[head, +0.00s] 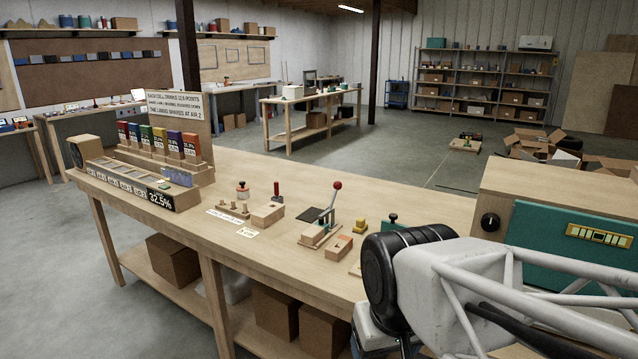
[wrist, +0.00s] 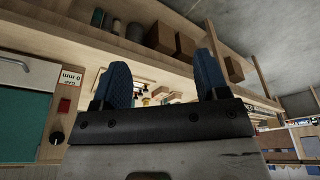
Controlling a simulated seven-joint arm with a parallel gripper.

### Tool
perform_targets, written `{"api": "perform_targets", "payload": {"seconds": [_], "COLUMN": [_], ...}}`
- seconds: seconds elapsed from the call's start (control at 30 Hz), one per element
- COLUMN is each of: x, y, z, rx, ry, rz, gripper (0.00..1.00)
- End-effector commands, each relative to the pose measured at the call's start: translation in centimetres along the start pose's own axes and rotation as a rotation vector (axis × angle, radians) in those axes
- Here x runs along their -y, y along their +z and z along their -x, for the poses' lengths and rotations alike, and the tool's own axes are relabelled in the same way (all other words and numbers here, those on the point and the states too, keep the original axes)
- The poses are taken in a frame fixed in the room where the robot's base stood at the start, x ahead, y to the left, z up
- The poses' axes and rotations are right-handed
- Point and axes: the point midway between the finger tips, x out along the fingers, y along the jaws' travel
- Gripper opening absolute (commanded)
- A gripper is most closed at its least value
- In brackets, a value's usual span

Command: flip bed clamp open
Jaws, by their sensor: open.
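A wooden fixture with an upright metal lever and a red ball knob (head: 337,186) stands on the workbench (head: 240,172) in the head view. It looks like the bed clamp, but I cannot be sure. Its lever leans slightly, and I cannot tell whether its jaw is open or shut. A dark flat plate (head: 311,214) lies beside it. My gripper (wrist: 163,80) shows in the wrist view with its two blue fingers spread and nothing between them. It is apart from the fixture. Small bench items between the fingers are too small to make out.
Small wooden blocks (head: 268,214) and knobbed pieces stand close around the fixture. A sign board (head: 178,122) and colored boxes stand at the bench's left. A teal-fronted cabinet (head: 570,244) stands at the right. The bench's far middle strip is clear.

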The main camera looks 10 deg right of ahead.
Motion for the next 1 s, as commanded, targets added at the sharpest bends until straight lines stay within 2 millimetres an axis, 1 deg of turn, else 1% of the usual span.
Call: {"api": "perform_targets", "payload": {"seconds": [0.03, 0.07, 0.1, 0.27, 0.43, 0.57, 0.67, 1.0], "x": [0.0, 0.0, 0.0, 0.0, -0.1, -0.3, -0.4, -1.0], "y": [0.0, 0.0, -0.1, -0.7, -2.5, -4.8, -6.9, -15.0], "z": [0.0, 0.0, 0.0, 0.2, 0.6, 1.1, 1.5, 2.4], "rx": [0.000, 0.000, 0.000, -0.003, -0.010, -0.019, -0.029, -0.063], "ry": [0.000, 0.000, 0.000, 0.002, 0.006, 0.012, 0.017, 0.037], "rz": [0.000, 0.000, 0.000, 0.004, 0.017, 0.035, 0.050, 0.110], "gripper": [0.62, 0.57, 0.51, 0.26, 0.00, 0.00, 0.00, 0.00]}}
